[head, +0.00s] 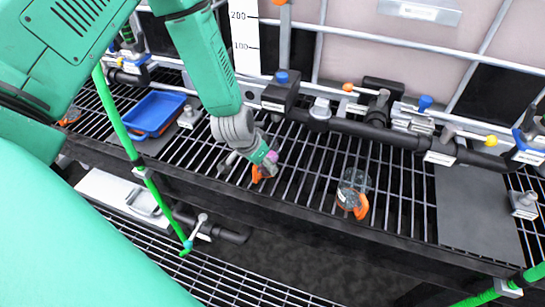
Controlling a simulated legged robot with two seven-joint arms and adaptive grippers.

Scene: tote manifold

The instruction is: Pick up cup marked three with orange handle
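A clear cup with an orange handle (348,196) stands on the wire shelf right of centre, its handle toward the front right. Its marking is too small to read. My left gripper (262,171) is low over the shelf, left of this cup and apart from it. An orange piece (256,175) shows at its fingertips, perhaps the handle of another cup, mostly hidden. Whether the fingers are closed on it cannot be told. Another small orange-handled item (70,117) is at the far left. My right gripper is not in view.
A blue tray (154,112) sits on the shelf at the left. A dark pipe manifold with coloured valves (370,128) runs along the back. A grey plate (475,208) lies at the right. Green hose (131,150) hangs at the left front. The shelf between gripper and cup is clear.

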